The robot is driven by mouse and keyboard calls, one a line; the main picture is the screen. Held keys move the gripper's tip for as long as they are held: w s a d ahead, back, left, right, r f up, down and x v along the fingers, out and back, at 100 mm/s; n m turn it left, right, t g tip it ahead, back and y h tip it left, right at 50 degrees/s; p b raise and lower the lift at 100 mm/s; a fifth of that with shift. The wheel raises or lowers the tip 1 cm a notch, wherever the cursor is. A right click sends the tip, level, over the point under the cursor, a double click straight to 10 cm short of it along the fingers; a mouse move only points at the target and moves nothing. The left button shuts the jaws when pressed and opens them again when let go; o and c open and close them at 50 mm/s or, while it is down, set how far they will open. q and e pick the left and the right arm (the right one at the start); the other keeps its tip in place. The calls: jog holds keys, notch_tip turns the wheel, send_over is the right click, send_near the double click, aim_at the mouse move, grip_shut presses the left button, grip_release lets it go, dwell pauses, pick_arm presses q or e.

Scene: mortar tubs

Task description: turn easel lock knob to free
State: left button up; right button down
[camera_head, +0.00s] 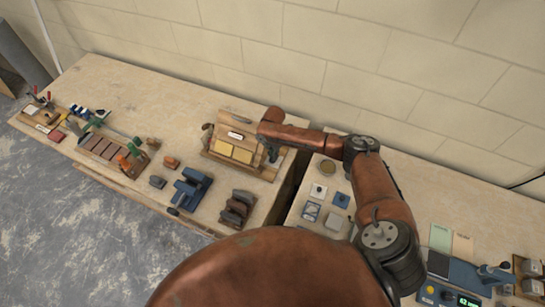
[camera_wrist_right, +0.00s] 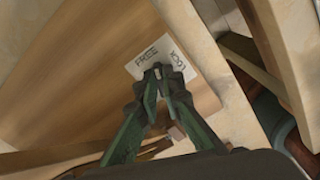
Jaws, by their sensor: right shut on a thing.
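The wooden easel (camera_head: 222,127) stands on the left table in the head view, with a small white label and yellow cards on its front. My right gripper (camera_head: 272,156) is at its right side. In the wrist view the green-sided fingers of my right gripper (camera_wrist_right: 161,73) are closed together over a white FREE/LOCK label (camera_wrist_right: 151,52) on the easel's wood (camera_wrist_right: 95,75). They are shut on the lock knob, which the fingertips largely hide. I cannot tell its pointer's direction. My left gripper is not in view.
A blue tool (camera_head: 190,188) and dark blocks (camera_head: 237,208) are in front of the easel. Clamps and a wooden rack (camera_head: 103,147) lie farther left. A dark gap separates this table from the right one, which holds small tiles (camera_head: 311,211). A block wall stands behind.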

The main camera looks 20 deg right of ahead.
jog(key=shift+w+d+r+n+b, duration=0.1)
jog(key=shift+n+b, duration=0.1)
jog(key=shift+n, duration=0.9)
jog(key=shift+w+d+r+n+b, duration=0.1)
jog(key=shift+n+b, duration=0.1)
jog(key=shift+n, duration=0.9)
jog(key=c, duration=2.1)
grip_release()
jog(key=shift+a+f, duration=0.1)
jog(key=shift+a, duration=0.05)
jog(key=shift+s, duration=0.1)
jog(key=shift+r, duration=6)
